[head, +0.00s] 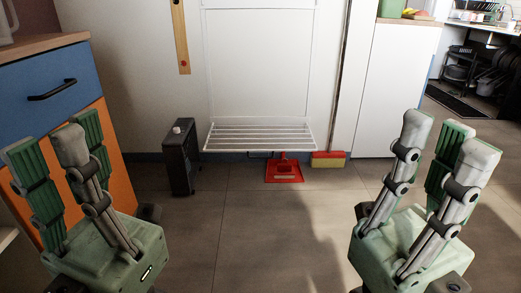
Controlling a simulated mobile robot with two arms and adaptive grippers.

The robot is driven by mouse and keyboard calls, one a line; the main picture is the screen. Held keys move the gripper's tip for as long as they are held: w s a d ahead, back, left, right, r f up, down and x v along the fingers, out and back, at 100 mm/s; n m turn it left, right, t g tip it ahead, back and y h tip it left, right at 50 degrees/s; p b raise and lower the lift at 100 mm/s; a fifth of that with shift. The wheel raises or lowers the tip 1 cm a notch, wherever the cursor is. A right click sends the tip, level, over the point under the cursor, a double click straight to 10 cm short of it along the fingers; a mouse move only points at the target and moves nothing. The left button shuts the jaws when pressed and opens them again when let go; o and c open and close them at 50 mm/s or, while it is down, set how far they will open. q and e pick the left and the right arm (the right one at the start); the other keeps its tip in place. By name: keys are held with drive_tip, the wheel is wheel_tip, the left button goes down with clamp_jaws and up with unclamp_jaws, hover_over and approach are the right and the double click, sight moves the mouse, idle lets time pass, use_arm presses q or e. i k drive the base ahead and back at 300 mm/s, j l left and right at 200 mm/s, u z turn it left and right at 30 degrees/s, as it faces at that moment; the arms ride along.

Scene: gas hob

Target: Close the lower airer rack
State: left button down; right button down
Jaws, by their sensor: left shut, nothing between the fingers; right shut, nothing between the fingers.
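The lower airer rack (260,136) is a white wire shelf with several bars. It sticks out from the white wall a little above the floor, folded down roughly level, in the middle of the head view. Above it a thin white frame (262,6) lies flat against the wall. My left gripper (62,142) is shut and empty at the left, in front of the drawers. My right gripper (440,142) is shut and empty at the right. Both point up and forward, well short of the rack and apart from it.
A dark box-like object (181,158) stands left of the rack. A red dustpan (284,171) and a red and yellow brush (328,160) lie below it. Blue and orange drawers (45,85) stand left, a white cabinet (392,85) right. The middle floor (255,225) is clear.

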sight(247, 151)
drive_tip(key=i+j, duration=0.25)
drive_tip(key=i, duration=0.25)
drive_tip(key=i+j, duration=0.2)
drive_tip(key=i, duration=0.25)
drive_tip(key=i+j, duration=0.25)
drive_tip(key=i, duration=0.25)
drive_tip(key=i+j, duration=0.2)
drive_tip(key=i, duration=0.25)
drive_tip(key=i+z, duration=0.05)
